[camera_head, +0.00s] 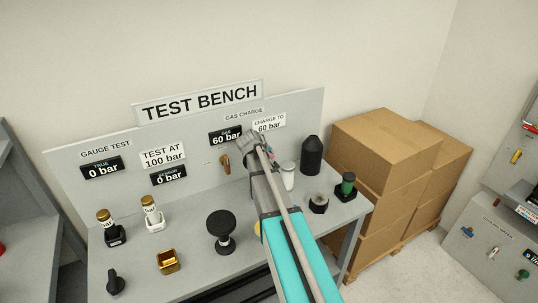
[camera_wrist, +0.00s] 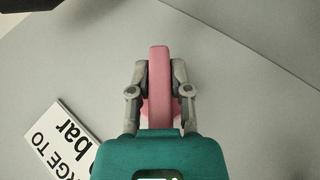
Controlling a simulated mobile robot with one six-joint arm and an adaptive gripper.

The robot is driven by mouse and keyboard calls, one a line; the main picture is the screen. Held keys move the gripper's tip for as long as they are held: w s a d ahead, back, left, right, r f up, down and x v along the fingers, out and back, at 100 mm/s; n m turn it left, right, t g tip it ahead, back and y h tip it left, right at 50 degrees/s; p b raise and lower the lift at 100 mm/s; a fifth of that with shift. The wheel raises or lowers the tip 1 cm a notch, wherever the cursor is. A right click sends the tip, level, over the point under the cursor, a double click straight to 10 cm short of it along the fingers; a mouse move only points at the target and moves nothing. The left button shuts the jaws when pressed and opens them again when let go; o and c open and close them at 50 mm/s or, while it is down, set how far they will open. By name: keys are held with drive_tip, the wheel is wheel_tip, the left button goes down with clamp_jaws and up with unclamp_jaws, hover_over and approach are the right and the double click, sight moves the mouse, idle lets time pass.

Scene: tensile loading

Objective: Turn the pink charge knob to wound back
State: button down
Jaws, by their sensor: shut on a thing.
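The pink charge knob (camera_wrist: 159,75) shows in the wrist view as an upright bar on a grey panel. My gripper (camera_wrist: 160,88) has one finger on each side of it and is shut on it. In the head view my gripper (camera_head: 258,142) is at the gas charge part of the panel, and the arm hides most of the knob. The dark display (camera_head: 226,136) reads 60 bar. The white sign (camera_head: 268,124) reads CHARGE TO 60 bar; part of it shows in the wrist view (camera_wrist: 62,143).
A brown lever (camera_head: 225,163) is on the panel left of my gripper. A white cylinder (camera_head: 288,176), a black bottle (camera_head: 311,156) and a green-topped part (camera_head: 347,186) stand right of the arm. A black round-topped stand (camera_head: 221,230) is to the left. Cardboard boxes (camera_head: 385,150) are at right.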

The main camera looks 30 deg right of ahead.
drive_tip(key=shift+y+p, duration=0.5)
drive_tip(key=shift+p, duration=0.05)
idle(0.7)
drive_tip(key=shift+m+y+p, duration=0.4)
drive_tip(key=shift+y+p, duration=0.45)
drive_tip(key=shift+y, duration=0.25)
drive_tip(key=y, duration=0.2)
drive_tip(key=y+p, duration=0.1)
drive_tip(key=y, duration=0.1)
drive_tip(key=shift+a+f+m+g, duration=0.1)
drive_tip(key=shift+a+m+g, duration=0.1)
drive_tip(key=shift+m+g, duration=0.15)
drive_tip(key=c, duration=0.6)
unclamp_jaws()
drive_tip(key=shift+a, duration=0.1)
drive_tip(key=shift+o, duration=0.2)
